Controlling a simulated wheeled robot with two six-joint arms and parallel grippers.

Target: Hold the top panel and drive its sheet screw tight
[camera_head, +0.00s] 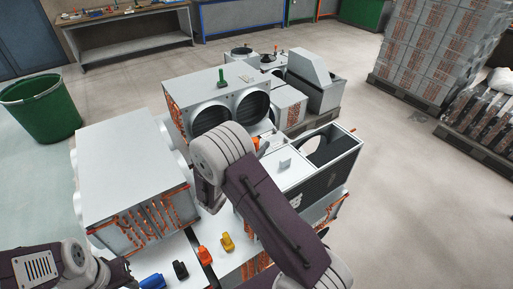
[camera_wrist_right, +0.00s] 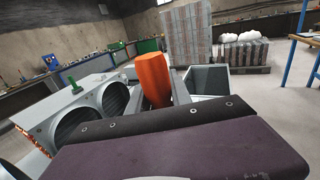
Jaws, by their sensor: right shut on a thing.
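The orange handle of a hand tool (camera_wrist_right: 153,78) stands upright in the right wrist view. My right gripper is shut on it. In the head view my right arm crosses the middle, and a little of the orange handle (camera_head: 256,142) shows beside its wrist, which hides most of the gripper. A light top panel (camera_head: 290,166) with a small raised block covers the front of the dark-sided unit at right of the arm. I cannot make out the sheet screw. My left arm is at the lower left; its gripper is not in view.
A twin-fan unit (camera_head: 228,100) stands behind. A green bin (camera_head: 40,108) is at left, stacked cartons (camera_head: 430,45) at back right. The floor at right is clear.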

